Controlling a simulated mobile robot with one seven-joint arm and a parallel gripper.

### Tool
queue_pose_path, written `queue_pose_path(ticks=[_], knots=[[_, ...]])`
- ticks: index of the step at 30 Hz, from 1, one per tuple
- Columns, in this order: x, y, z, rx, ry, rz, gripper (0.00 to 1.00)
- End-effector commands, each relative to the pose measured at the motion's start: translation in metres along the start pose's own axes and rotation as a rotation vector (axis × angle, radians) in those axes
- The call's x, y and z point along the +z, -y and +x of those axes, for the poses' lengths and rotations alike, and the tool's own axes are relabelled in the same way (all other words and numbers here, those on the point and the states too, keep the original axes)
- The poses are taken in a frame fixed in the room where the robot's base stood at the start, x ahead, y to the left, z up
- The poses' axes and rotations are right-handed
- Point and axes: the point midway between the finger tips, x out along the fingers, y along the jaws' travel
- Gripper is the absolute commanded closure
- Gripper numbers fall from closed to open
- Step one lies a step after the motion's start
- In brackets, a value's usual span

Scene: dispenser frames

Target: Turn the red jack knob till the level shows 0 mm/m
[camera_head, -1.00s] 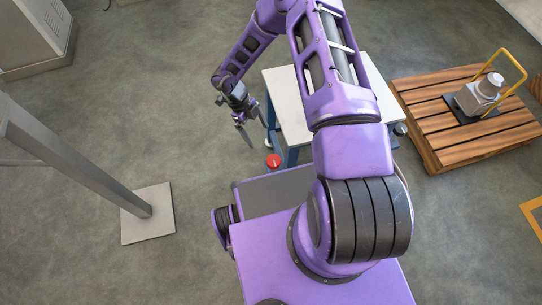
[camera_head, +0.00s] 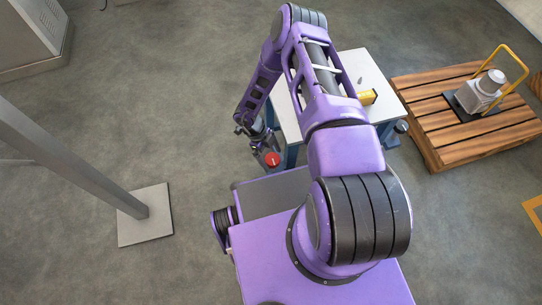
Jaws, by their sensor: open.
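The red jack knob (camera_head: 272,159) shows at the near left corner of the white-topped table (camera_head: 352,62), low beside a blue leg. My gripper (camera_head: 262,150) is at the knob, pointing down, with its dark fingers open close around or just behind it. I cannot tell whether the fingers touch the knob. A yellow level (camera_head: 367,97) lies on the table top, partly hidden by my arm. Its reading is too small to make out.
A wooden pallet (camera_head: 437,148) with a grey machine (camera_head: 478,92) and a yellow hoop handle stands to the right. A grey post on a square foot plate (camera_head: 146,222) stands at the left. The floor between post and table is clear.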

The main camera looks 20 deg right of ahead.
Motion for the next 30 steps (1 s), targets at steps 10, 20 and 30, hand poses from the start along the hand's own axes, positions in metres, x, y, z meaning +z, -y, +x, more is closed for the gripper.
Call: queue_pose_path(ticks=[10, 20, 30], knots=[[0.0001, 0.0000, -0.0003, 0.000, 0.000, 0.000, 0.32], [0.0002, 0.0000, -0.0005, 0.000, 0.000, -0.001, 0.83], [0.0003, -0.0006, -0.0004, -0.031, 0.000, -0.075, 0.83]])
